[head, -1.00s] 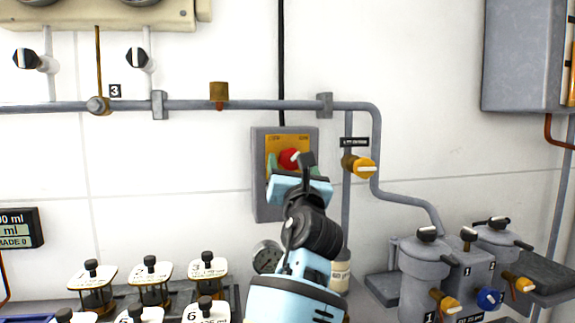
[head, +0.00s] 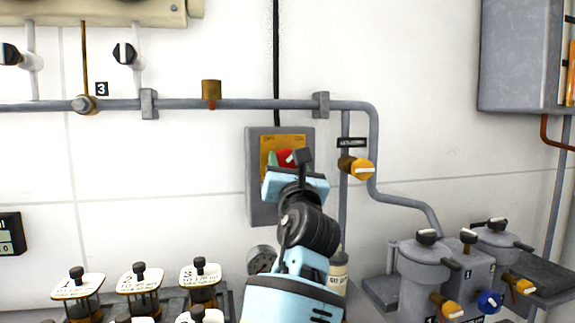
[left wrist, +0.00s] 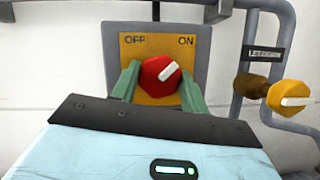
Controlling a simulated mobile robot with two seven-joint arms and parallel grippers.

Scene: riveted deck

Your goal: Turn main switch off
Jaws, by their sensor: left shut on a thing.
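The main switch is a grey box (head: 258,205) on the wall with a yellow plate (left wrist: 135,48) marked OFF at left and ON at right. Its red knob (left wrist: 158,78) shows in the left wrist view, and its upper part (head: 285,157) in the head view. The knob's white mark points to the upper right, toward ON. My left gripper (left wrist: 159,84) is shut on the red knob, one green finger on each side. In the head view my left gripper (head: 287,162) hides the lower part of the knob. My right gripper is not in view.
A yellow valve knob (head: 364,170) on a pipe is close at the switch's right. A grey pipe (head: 250,104) runs above the switch. Labelled jars (head: 140,277) stand below left, and grey canisters (head: 425,265) below right. A grey cabinet (head: 520,60) hangs at the upper right.

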